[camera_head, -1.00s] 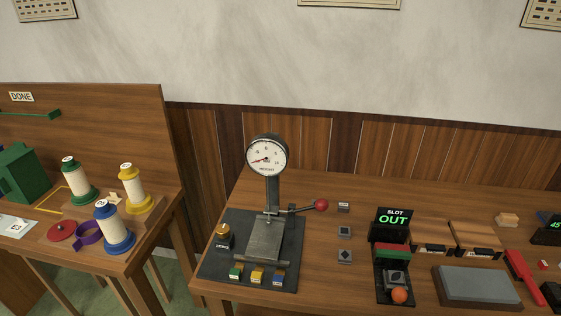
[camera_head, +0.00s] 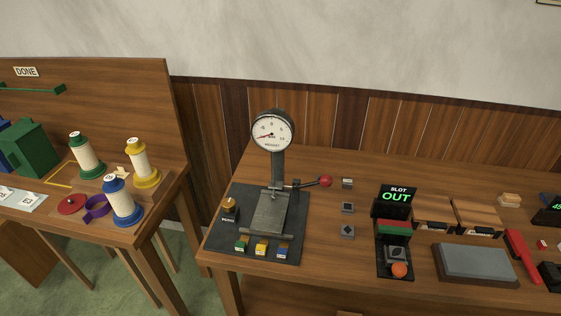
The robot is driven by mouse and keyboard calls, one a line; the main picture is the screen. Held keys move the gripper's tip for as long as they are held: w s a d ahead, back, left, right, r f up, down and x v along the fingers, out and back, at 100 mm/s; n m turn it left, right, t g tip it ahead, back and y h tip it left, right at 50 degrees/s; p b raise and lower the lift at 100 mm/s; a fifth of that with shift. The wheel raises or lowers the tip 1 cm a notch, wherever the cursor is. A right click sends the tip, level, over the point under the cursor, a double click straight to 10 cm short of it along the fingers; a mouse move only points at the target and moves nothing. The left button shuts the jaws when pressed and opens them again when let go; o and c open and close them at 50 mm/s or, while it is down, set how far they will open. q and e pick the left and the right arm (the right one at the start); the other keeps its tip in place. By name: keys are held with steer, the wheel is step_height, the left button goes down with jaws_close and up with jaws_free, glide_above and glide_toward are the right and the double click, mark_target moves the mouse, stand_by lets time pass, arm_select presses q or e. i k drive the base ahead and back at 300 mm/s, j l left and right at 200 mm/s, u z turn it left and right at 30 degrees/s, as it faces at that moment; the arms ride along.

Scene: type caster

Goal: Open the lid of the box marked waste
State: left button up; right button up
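Two small boxes with flat wooden lids stand side by side on the right-hand bench. The left box (camera_head: 433,210) and the right box (camera_head: 476,215) both have their lids closed. Each has a dark front with a small label too small to read, so I cannot tell which one is marked waste. Neither of my grippers shows in the head view.
A SLOT OUT display (camera_head: 396,197) stands left of the boxes, and a grey slab (camera_head: 475,263) lies in front of them. A red-handled tool (camera_head: 522,255) lies at right. A dial scale (camera_head: 272,132) stands further left.

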mark_target(482, 215)
steer(key=z, duration=1.1)
